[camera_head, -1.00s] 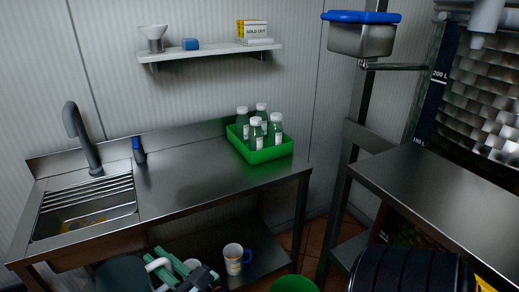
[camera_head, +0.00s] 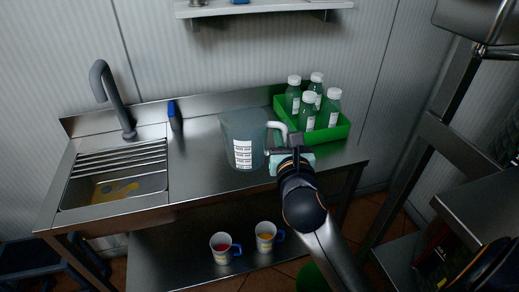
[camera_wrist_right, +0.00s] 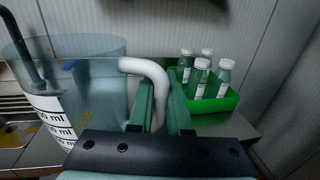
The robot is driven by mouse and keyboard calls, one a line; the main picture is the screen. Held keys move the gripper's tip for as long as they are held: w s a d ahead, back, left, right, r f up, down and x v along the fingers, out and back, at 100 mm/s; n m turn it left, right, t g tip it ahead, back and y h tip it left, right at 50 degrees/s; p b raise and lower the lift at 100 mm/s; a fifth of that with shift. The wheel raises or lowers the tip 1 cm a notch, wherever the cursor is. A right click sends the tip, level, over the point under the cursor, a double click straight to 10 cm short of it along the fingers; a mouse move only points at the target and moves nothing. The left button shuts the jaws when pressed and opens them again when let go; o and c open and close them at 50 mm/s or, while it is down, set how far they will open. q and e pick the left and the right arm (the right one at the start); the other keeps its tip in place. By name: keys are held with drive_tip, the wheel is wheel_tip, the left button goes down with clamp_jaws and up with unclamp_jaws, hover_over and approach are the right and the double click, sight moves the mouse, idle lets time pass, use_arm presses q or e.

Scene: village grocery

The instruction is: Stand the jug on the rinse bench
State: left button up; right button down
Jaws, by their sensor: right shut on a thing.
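The jug (camera_head: 239,140) is a clear blue-grey vessel with a white measuring label and a white handle (camera_head: 279,130). It is upright over the middle of the steel rinse bench (camera_head: 200,180), right of the sink. I cannot tell whether its base touches the bench top. My right gripper (camera_head: 279,152) is shut on the jug's handle, on the jug's right side. In the right wrist view the two green fingers (camera_wrist_right: 162,105) stand either side of the white handle, with the jug (camera_wrist_right: 85,75) to their left. My left gripper is not in view.
A green crate (camera_head: 335,132) with several capped bottles stands at the bench's back right, close to the jug. The sink (camera_head: 120,190), tap (camera_head: 108,90) and a blue-topped item (camera_head: 173,112) are left. Two mugs (camera_head: 221,247) sit on the lower shelf.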

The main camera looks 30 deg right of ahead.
drive_tip(key=w+d+f+b, duration=0.1)
drive_tip(key=w+d+f, duration=0.1)
drive_tip(key=w+f, duration=0.1)
drive_tip(key=w+d+f+b, duration=0.1)
drive_tip(key=w+d+f, duration=0.2)
drive_tip(key=w+f, duration=0.1)
drive_tip(key=w+d+f+b, duration=0.2)
drive_tip(key=w+d+f, duration=0.1)
drive_tip(key=f, duration=0.3)
drive_tip(key=shift+w+d, duration=0.2)
drive_tip(key=shift+w, duration=0.3)
drive_tip(key=shift+r, duration=0.15)
drive_tip(key=shift+f, duration=0.2)
drive_tip(key=c, duration=0.9)
unclamp_jaws()
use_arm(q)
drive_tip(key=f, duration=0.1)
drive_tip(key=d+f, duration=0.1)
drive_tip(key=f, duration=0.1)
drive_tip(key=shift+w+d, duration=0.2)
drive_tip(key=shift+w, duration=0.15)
use_arm(e)
drive_tip(key=shift+o, duration=0.2)
